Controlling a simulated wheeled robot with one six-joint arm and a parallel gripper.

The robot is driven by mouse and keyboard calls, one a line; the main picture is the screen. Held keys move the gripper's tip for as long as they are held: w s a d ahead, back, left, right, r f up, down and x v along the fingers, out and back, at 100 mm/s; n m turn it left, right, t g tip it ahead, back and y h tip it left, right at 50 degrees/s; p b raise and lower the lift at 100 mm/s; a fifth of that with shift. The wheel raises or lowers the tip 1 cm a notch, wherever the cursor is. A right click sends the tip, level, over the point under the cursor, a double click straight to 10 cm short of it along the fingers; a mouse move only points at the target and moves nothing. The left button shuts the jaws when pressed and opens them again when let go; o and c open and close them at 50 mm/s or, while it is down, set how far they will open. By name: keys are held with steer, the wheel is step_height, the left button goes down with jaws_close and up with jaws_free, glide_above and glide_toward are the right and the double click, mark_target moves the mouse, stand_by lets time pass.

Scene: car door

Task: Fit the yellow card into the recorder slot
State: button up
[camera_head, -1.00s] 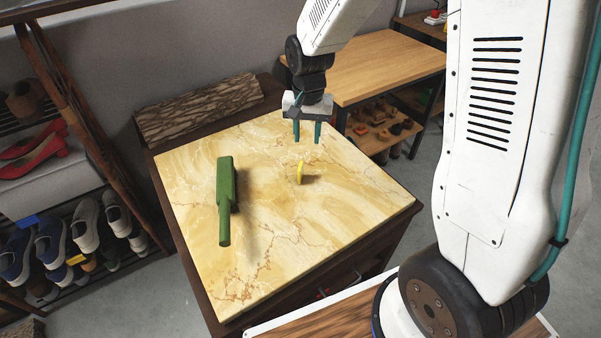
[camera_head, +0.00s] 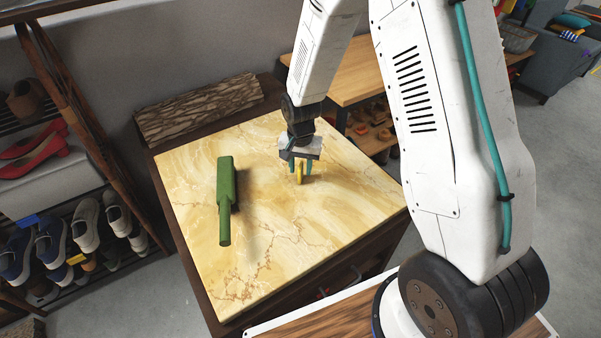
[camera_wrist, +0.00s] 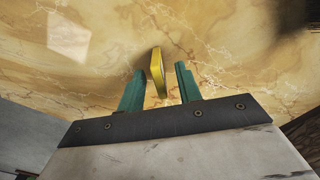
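The yellow card (camera_head: 300,173) stands on edge on the marble tabletop, near its middle. My gripper (camera_head: 300,168) is low over the table at the card, fingers pointing down. In the wrist view the teal fingers (camera_wrist: 160,85) are apart, and the yellow card (camera_wrist: 157,70) shows between and just beyond their tips, with gaps on both sides. A green device with a handle-like end (camera_head: 226,198), perhaps the recorder, lies left of the card. I cannot make out a slot in it.
The marble-topped table (camera_head: 290,265) has free room in front and around the card. A bark-textured block (camera_head: 198,108) lies along its back edge. A shoe rack (camera_head: 75,235) stands at the left, and a wooden workbench (camera_head: 362,68) is behind.

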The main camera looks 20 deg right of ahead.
jaws_close()
